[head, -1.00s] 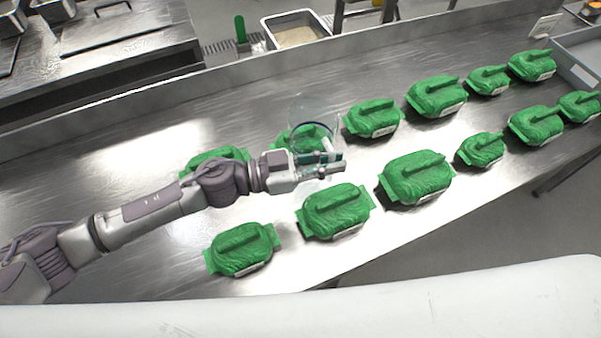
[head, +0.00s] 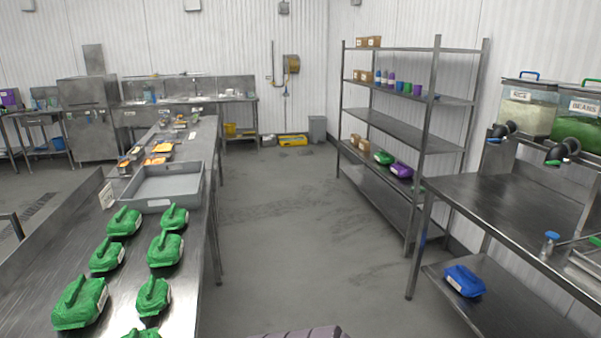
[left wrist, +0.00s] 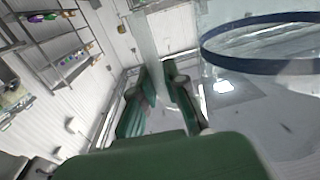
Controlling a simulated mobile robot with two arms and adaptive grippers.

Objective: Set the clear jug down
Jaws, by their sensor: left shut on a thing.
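The clear jug (left wrist: 225,80) shows at the right of the left wrist view, see-through with a dark blue rim. Part of it is cut off by the frame edge. My left gripper (left wrist: 160,73) is shut on the jug, at a pale clear part that runs up between its two green fingers. The jug is off the tables in this view, with walls and shelving behind it. In the head view neither the jug nor either gripper shows.
A steel table on the left holds several green bags (head: 84,303) and a grey tray (head: 160,204). A shelf rack (head: 405,125) stands ahead. On the right is a steel table (head: 500,205) with rice (head: 527,110) and beans (head: 578,128) dispensers. The floor between is clear.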

